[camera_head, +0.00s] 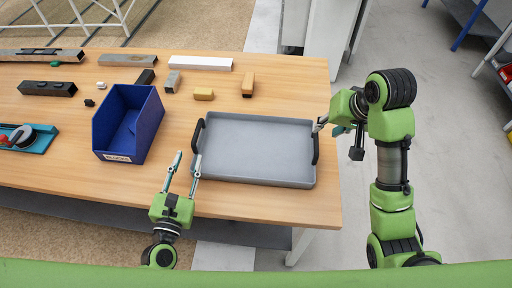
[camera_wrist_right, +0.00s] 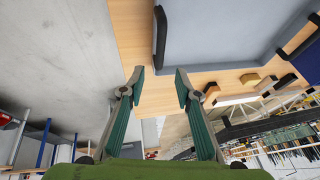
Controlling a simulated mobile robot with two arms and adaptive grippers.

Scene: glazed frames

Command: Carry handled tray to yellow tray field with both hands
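The handled tray (camera_head: 255,150) is grey and rectangular, with black handles on its left and right sides, and lies flat on the wooden table. My left gripper (camera_head: 187,158) is open and empty, its fingertips just left of and in front of the tray's left handle (camera_head: 197,136). My right gripper (camera_head: 321,124) is beside the tray's right handle (camera_head: 315,149), near its back end. In the right wrist view, my right gripper (camera_wrist_right: 159,80) is open and empty, with the tray's handle (camera_wrist_right: 160,38) ahead of the fingertips. I see no yellow tray field.
A blue bin (camera_head: 128,122) stands left of the tray on the table (camera_head: 255,200). Yellow blocks (camera_head: 203,94), a white bar (camera_head: 200,62) and several metal and dark pieces lie behind. A teal holder (camera_head: 28,138) is at the far left. Open floor lies right of the table.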

